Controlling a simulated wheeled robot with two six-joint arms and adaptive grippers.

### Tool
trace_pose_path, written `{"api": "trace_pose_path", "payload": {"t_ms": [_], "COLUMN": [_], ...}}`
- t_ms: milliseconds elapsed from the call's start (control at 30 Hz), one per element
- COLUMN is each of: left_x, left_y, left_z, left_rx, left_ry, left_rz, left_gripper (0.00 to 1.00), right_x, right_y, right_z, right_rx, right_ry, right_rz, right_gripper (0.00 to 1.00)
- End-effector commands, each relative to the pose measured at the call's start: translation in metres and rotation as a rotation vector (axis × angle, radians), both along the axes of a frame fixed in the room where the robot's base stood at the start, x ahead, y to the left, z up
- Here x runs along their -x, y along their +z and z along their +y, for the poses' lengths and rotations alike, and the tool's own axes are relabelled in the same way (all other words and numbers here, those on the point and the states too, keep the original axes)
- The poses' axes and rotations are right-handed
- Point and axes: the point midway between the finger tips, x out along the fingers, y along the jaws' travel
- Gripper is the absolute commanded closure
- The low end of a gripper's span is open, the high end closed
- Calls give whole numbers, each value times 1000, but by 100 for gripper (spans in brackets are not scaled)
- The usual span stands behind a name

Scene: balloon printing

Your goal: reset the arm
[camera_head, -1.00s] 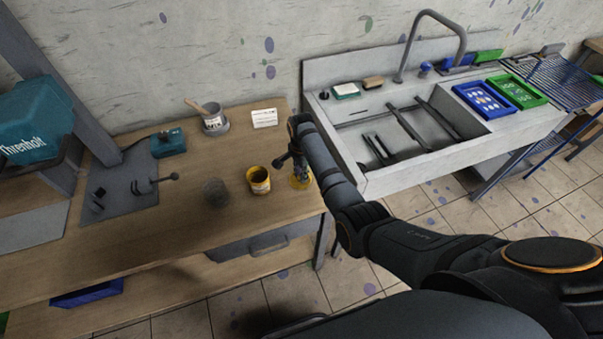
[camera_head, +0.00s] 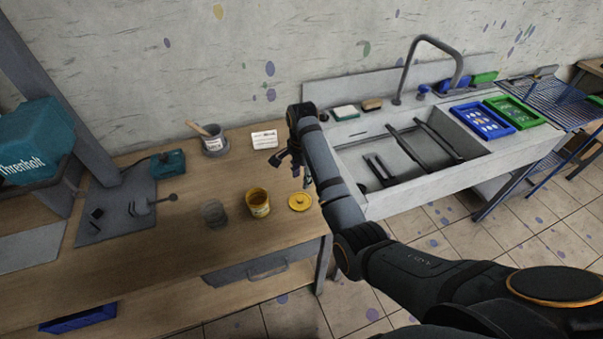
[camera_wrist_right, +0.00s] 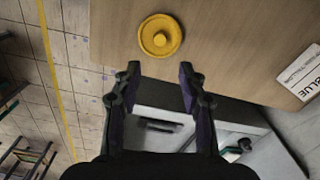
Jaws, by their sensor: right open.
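My right gripper (camera_head: 296,172) hangs above the right end of the wooden table, beside the sink. In the right wrist view its two fingers (camera_wrist_right: 160,72) are apart with nothing between them. A round yellow lid (camera_head: 300,202) lies flat on the table just below the gripper. It also shows in the right wrist view (camera_wrist_right: 160,36), just beyond the fingertips and apart from them. An open yellow can (camera_head: 258,203) stands to the left of the lid. My left gripper does not show in either view.
A dark cup (camera_head: 214,214) stands left of the can. A grey pot with a brush (camera_head: 213,141) and a white card (camera_head: 264,139) are behind. The printing machine (camera_head: 35,142) is at left. The sink (camera_head: 390,206) with its tap (camera_head: 429,40) lies right, near blue (camera_head: 483,122) and green trays (camera_head: 514,110).

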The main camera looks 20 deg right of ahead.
Motion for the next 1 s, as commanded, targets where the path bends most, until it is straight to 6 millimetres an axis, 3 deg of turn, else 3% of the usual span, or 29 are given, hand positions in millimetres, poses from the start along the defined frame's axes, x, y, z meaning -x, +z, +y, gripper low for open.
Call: {"api": "trace_pose_path", "payload": {"t_ms": [233, 667, 767, 867, 1000], "left_x": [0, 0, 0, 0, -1], "left_y": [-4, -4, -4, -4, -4], "left_z": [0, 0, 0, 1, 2], "left_rx": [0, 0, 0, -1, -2], "left_ry": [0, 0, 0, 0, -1], "left_rz": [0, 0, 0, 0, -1], "left_gripper": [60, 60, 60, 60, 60], "right_x": [0, 0, 6, 29, 93], "right_y": [23, 23, 15, -13, -56], "right_z": [0, 0, -4, -17, -46], "right_rx": [0, 0, 2, 12, 65], "right_ry": [0, 0, 25, 128, 414], "right_rz": [0, 0, -4, -28, -94], "right_gripper": [59, 59, 59, 59, 59]}}
